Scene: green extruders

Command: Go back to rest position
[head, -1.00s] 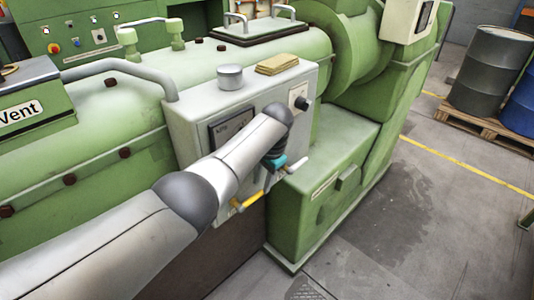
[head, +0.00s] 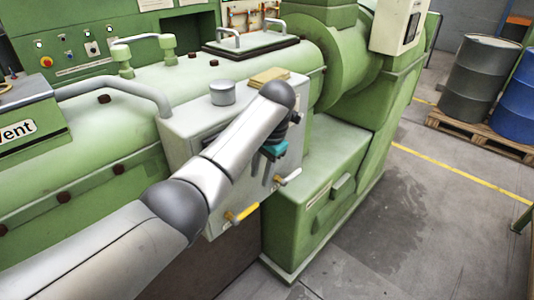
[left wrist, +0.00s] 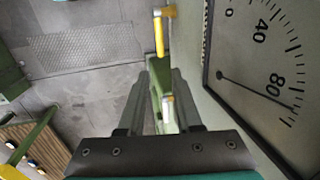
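My left gripper (head: 272,180) hangs fingers down in front of the grey control box (head: 185,121) of the green extruder. In the left wrist view, its two dark fingers (left wrist: 160,78) stand apart with a gap between them. Nothing is held; a yellow-handled lever and green parts show beyond the gap. My left arm reaches across the head view from the lower left and hides most of the box's front. My right gripper is in neither view.
The yellow-handled lever (head: 243,213) and a grey lever (head: 288,178) stick out near the gripper. A gauge (left wrist: 268,70) is close on the right in the wrist view. A grey cylinder (head: 222,93) stands on the box. Open floor (head: 385,230) lies to the right, before drums (head: 478,80).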

